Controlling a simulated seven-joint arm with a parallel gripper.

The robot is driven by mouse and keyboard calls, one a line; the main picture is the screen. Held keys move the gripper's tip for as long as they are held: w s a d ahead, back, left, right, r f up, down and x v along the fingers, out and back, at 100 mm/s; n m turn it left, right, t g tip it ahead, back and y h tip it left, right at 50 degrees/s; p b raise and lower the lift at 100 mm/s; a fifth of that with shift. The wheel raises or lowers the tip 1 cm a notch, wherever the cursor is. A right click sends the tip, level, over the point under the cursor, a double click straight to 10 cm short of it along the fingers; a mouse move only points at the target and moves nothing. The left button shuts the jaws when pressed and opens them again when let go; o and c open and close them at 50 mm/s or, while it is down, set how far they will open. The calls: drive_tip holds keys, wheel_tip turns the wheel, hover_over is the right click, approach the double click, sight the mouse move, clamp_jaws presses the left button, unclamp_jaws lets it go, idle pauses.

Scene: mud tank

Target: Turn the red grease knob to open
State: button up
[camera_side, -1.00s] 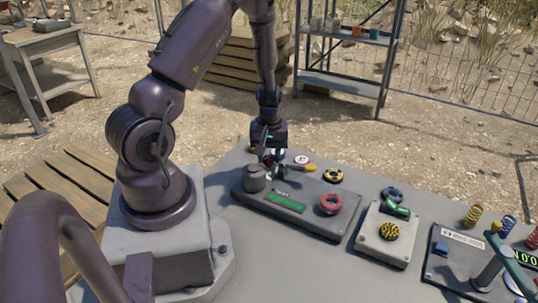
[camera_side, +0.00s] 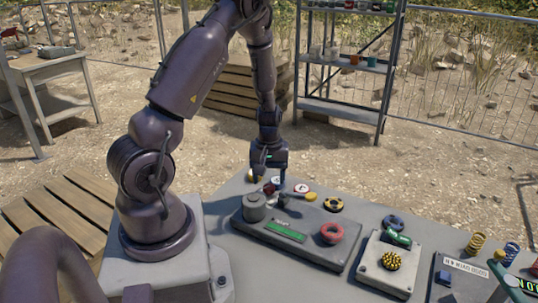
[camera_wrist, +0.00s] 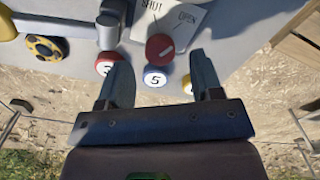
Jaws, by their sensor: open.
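The red grease knob (camera_wrist: 160,47) shows in the wrist view as a round red cap on a pale plate marked SHUT (camera_wrist: 152,8) and OPEN (camera_wrist: 186,18). A small red spot (camera_side: 269,189) beside the grey cylinder in the side view appears to be the same knob. My gripper (camera_wrist: 155,56) is open, with one finger on each side of the knob in the picture and nothing held. I cannot tell whether the fingers are level with it. In the side view my gripper (camera_side: 263,172) points down over the panel's back left.
Numbered balls, including a red 3 (camera_wrist: 108,63) and a blue 5 (camera_wrist: 156,77), sit close by the fingers. A grey cylinder (camera_side: 254,207), a red ring handle (camera_side: 331,232) and a yellow-black knob (camera_side: 333,205) stand on the panel. More control boxes stand to the right.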

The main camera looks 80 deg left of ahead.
sight(268, 186)
wheel_tip(268, 186, up, 10)
drive_tip(key=shift+r, duration=0.2)
idle(0.4)
drive_tip(key=s+d+r+m+t, duration=0.2)
drive_tip(key=d+r+m, duration=0.5)
drive_tip(key=d, duration=0.4)
drive_tip(key=s+d+r+m+t, duration=0.3)
drive_tip(key=d+r+m, duration=0.4)
drive_tip(key=d+r, duration=0.3)
drive_tip(key=shift+s+d+r+m+t, duration=0.15)
drive_tip(key=shift+s+d+m+t, duration=0.25)
drive_tip(key=shift+d, duration=0.45)
